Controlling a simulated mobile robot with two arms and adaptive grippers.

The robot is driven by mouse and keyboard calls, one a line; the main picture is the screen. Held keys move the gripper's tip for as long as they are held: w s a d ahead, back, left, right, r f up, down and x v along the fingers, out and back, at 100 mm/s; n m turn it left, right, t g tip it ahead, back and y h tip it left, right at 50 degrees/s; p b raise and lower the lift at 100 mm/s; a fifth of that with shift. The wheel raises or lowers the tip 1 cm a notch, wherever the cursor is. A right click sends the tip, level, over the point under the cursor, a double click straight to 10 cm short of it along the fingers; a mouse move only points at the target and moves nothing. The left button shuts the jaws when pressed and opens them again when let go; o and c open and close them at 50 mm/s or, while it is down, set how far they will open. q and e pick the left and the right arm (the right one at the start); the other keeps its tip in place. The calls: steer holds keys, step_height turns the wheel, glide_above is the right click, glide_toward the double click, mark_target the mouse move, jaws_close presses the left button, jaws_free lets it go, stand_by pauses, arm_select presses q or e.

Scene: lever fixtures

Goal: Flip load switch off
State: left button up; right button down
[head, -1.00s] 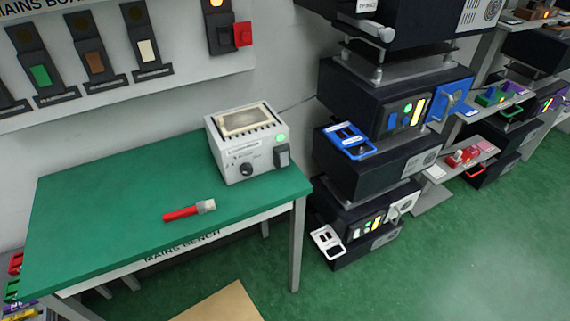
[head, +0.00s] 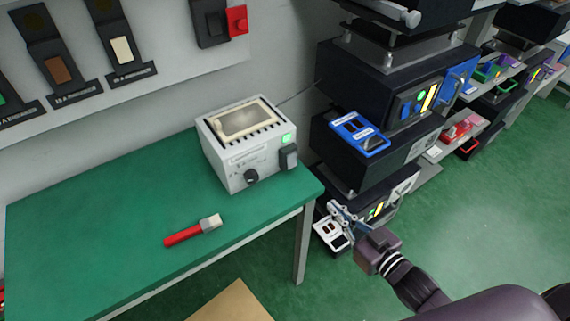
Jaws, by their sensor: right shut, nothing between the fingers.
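A light grey box (head: 232,166) with a windowed top stands at the back right of the green bench. Its front has a black round knob (head: 251,176), a dark switch (head: 289,157) at the right end and a lit green lamp (head: 287,138) above that switch. The lettering is too small to read, so I cannot tell for sure which control is the load switch or its exact position. My right gripper (head: 338,212) is shut and empty, to the right of the bench and apart from the box, in front of the lowest black rack unit. My left gripper is not in view.
A red-handled tool (head: 193,231) lies on the bench (head: 110,225). Stacked black units (head: 375,85) with blue (head: 358,134) and white brackets stand right of the bench. A wall board with breakers and a red block (head: 237,20) is behind. Green floor lies open at right.

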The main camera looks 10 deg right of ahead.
mark_target(293, 166)
steer(key=r, duration=0.1)
steer(key=a+r, duration=0.1)
steer(key=r, duration=0.1)
steer(key=shift+w+a+y, duration=0.15)
steer(key=shift+y, duration=0.15)
steer(key=p+x, duration=0.1)
steer(key=x, duration=0.6)
steer(key=p+x, duration=0.2)
steer(key=x, duration=0.5)
steer(key=shift+r, duration=0.25)
steer(key=shift+w+a+f+t+b, duration=0.15)
steer(key=shift+w+t+b, duration=0.25)
steer(key=shift+b, duration=0.5)
steer(key=shift+s, duration=0.1)
